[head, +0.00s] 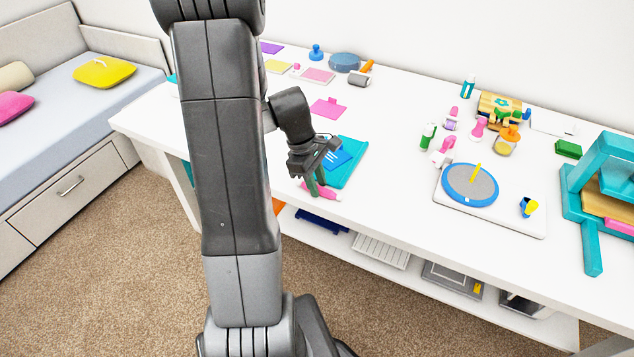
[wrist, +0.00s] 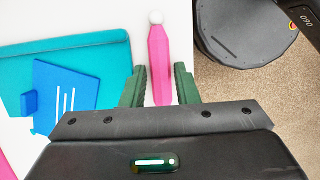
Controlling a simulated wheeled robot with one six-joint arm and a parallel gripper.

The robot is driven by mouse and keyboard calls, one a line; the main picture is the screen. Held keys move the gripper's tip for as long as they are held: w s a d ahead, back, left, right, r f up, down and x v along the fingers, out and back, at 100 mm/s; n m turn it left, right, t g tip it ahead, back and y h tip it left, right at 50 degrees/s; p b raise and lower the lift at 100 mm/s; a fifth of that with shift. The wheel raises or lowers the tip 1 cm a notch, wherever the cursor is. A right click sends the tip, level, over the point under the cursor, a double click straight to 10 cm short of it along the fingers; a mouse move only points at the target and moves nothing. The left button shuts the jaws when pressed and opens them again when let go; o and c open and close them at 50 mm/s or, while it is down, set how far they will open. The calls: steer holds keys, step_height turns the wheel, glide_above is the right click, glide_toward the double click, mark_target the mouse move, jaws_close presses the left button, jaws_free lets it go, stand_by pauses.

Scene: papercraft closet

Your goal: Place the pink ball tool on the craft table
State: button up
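The pink ball tool (wrist: 157,55) has a pink handle and a white ball tip. It appears to lie on the white craft table (head: 385,200), close to the front edge. In the wrist view its handle runs between the two green fingers of my gripper (wrist: 160,75), with a gap on each side. The lower end of the handle is close to the gripper body. In the head view, the pink tool (head: 328,192) shows beside my gripper (head: 314,184), partly covered by it. My gripper is open. The exact height of the fingers over the table is unclear.
A teal mat (wrist: 70,75) with a blue card tool (wrist: 65,98) lies left of the pink tool in the wrist view. A white board with a blue turntable (head: 470,184) and a teal press (head: 605,185) stand to the right. A shelf (head: 400,257) runs below.

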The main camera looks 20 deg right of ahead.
steer(key=p+v, duration=0.1)
steer(key=v, duration=1)
steer(key=shift+r, duration=0.4)
